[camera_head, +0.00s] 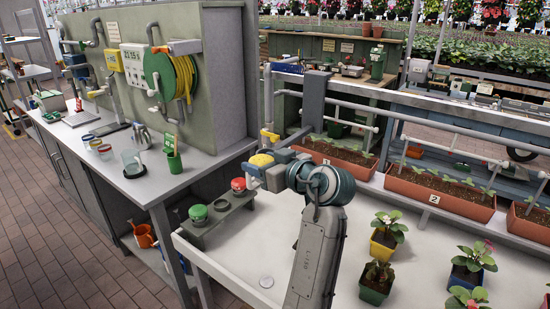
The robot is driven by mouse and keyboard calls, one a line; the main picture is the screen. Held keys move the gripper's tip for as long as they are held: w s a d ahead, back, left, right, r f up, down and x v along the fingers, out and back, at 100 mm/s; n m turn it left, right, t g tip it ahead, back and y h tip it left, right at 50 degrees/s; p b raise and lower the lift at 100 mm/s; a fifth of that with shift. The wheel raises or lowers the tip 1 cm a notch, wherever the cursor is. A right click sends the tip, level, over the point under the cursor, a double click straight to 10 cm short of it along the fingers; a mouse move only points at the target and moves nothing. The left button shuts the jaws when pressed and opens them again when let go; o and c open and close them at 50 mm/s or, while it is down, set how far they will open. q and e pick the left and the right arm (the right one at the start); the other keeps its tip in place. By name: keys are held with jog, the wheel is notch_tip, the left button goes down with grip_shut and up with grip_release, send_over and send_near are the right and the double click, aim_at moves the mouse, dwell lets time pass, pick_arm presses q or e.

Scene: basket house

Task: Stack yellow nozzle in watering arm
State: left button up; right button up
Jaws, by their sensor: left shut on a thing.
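My left gripper (262,172) is shut on the yellow nozzle (262,159), held above the white table. The fingers hide part of the nozzle. A grey rack (219,217) on the table to the left of the gripper holds a green nozzle (198,213) and a red nozzle (238,185). My right gripper is not in view.
Potted plants (387,228) stand on the right of the white table (240,255). Brown planter boxes (440,192) and a rail (440,146) line its back. A workbench (150,187) with cups is at left. Bare tabletop lies between rack and my arm.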

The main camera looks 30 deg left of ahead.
pick_arm(q)
jog(key=shift+s+d+r, duration=0.2)
jog(key=shift+r, duration=0.45)
jog(key=shift+w+a+r+p, duration=0.15)
jog(key=shift+w+r+p, duration=0.1)
jog(key=shift+p, duration=0.1)
jog(key=w+a+f+p, duration=0.2)
jog(key=w+a+p, duration=0.5)
jog(key=w, duration=0.6)
jog(key=f, duration=0.4)
jog(key=shift+w+a+f, duration=0.1)
jog(key=shift+a, duration=0.2)
jog(key=o, duration=1)
